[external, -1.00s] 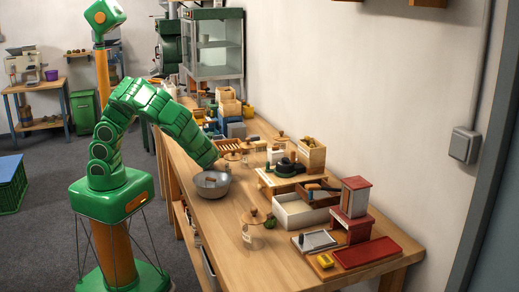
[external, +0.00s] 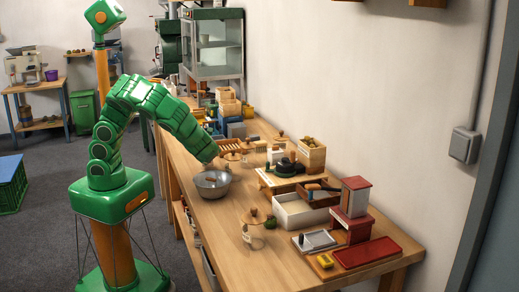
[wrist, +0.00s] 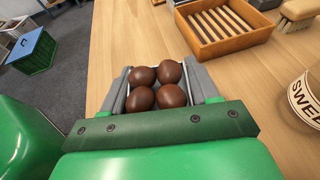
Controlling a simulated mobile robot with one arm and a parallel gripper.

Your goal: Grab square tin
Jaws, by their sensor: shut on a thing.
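The square tin (wrist: 124,92) shows in the wrist view, with several round brown chestnuts (wrist: 156,87) in it. My gripper (wrist: 158,84) is shut on the tin, with a grey finger against its left side and one against its right side. The chestnuts hide most of the tin's inside. Whether its bottom touches the table cannot be told.
A slotted wooden tray (wrist: 184,14) and a brush (wrist: 298,11) lie beyond the tin. A round labelled item (wrist: 307,98) is at the right.

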